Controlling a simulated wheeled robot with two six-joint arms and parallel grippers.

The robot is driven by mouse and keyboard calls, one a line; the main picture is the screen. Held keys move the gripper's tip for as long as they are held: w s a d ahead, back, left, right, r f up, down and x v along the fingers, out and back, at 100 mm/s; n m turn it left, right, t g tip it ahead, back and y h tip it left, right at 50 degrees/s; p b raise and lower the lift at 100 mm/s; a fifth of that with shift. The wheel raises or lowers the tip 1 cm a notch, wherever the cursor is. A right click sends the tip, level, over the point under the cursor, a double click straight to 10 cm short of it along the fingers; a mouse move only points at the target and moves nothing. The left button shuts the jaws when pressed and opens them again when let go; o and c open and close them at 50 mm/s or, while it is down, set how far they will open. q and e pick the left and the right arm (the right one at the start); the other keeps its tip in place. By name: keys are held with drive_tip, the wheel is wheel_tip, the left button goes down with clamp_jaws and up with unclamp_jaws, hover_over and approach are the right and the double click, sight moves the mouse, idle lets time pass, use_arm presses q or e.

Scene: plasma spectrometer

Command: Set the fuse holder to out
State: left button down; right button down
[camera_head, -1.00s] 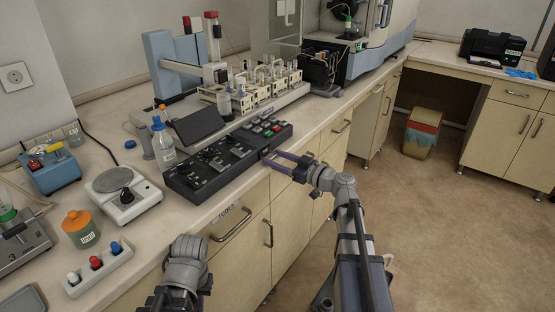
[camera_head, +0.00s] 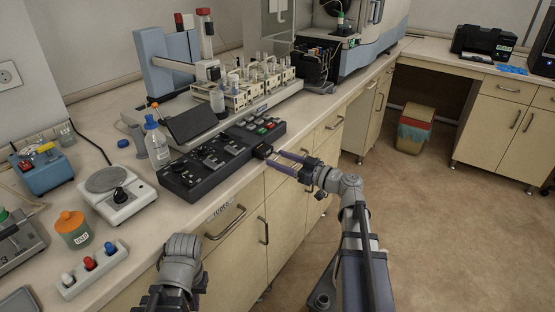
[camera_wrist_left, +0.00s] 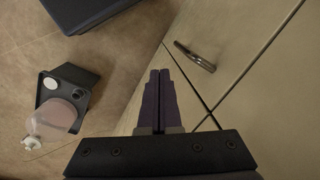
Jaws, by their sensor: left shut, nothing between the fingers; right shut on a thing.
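The black control panel (camera_head: 205,165) lies along the front of the bench. A small black block (camera_head: 262,150), which looks like the fuse holder, stands out at the panel's front edge near its right end. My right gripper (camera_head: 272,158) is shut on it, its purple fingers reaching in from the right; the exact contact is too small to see. My left arm (camera_head: 182,262) is low at the bench front, its fingers hidden in the head view. In the left wrist view my left gripper (camera_wrist_left: 158,98) is shut and empty, in front of cabinet doors.
A wash bottle (camera_head: 157,143), a balance-like device (camera_head: 117,192) and an orange-lidded jar (camera_head: 73,229) stand left of the panel. A rack of bottles (camera_head: 250,88) is behind it. Drawers with handles (camera_head: 225,222) lie below the bench edge.

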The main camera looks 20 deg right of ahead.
drive_tip(key=shift+c, duration=1.7)
unclamp_jaws()
drive_tip(key=shift+s+d, duration=0.1)
drive_tip(key=shift+d, duration=0.25)
drive_tip(key=shift+s, duration=0.1)
drive_tip(key=v, duration=0.7)
drive_tip(key=shift+s+d, duration=0.25)
